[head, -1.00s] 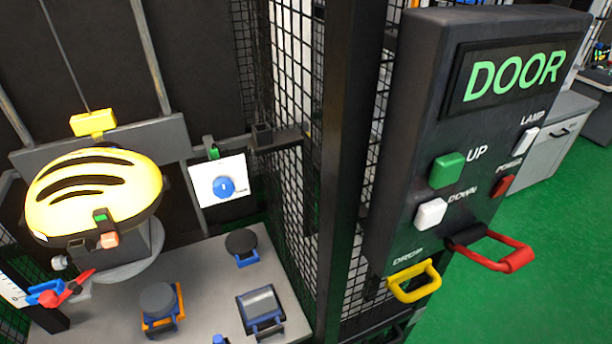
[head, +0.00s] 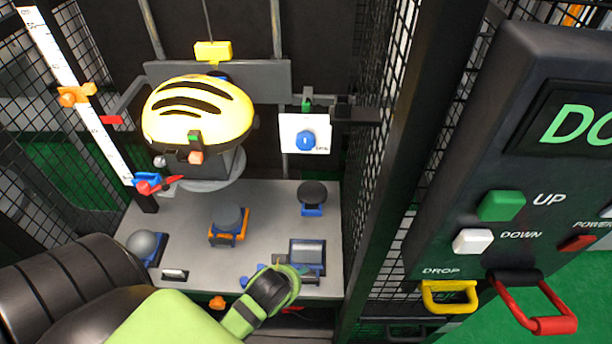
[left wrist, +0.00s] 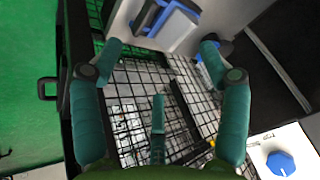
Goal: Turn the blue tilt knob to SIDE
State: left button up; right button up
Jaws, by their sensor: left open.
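The blue tilt knob (head: 305,140) sits on a white plate (head: 291,127) at the back of the tower, right of the yellow helmet (head: 200,108). It also shows at the lower right of the left wrist view (left wrist: 281,163). The knob's setting is too small to read. My left gripper (head: 284,278) is in front of the tower's platform, nearer to me than the knob and lower in the picture. In the left wrist view its fingers (left wrist: 162,58) are spread apart and empty. It is apart from the knob. My right gripper is not in view.
The grey platform (head: 190,268) bears several anvils with blue or orange holders. A height scale (head: 75,90) stands at the left.

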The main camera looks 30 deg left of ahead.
pick_arm(q)
jog(key=w+a+r+n+t+y, duration=0.3)
jog(key=w+a+r+n+y, duration=0.1)
jog(key=w+a+r, duration=0.4)
jog(key=n+t+y+p, duration=0.1)
jog(key=n+t+y, duration=0.15)
jog(key=t, duration=0.45)
send_near(305, 143)
jog(key=x, duration=0.4)
jog(key=shift+m+y, duration=0.25)
jog(key=shift+m, duration=0.2)
jog(key=p+x, duration=0.1)
jog(key=x, duration=0.3)
jog(key=shift+w, duration=0.25)
jog(key=shift+w+a+f+p, duration=0.1)
jog(key=shift+w+a+p, duration=0.3)
jog(key=shift+w, duration=0.15)
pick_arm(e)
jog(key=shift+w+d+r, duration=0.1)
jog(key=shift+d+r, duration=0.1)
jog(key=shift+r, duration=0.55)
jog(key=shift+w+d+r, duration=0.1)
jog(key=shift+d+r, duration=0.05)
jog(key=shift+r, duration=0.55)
pick_arm(q)
jog(key=c, duration=1.1)
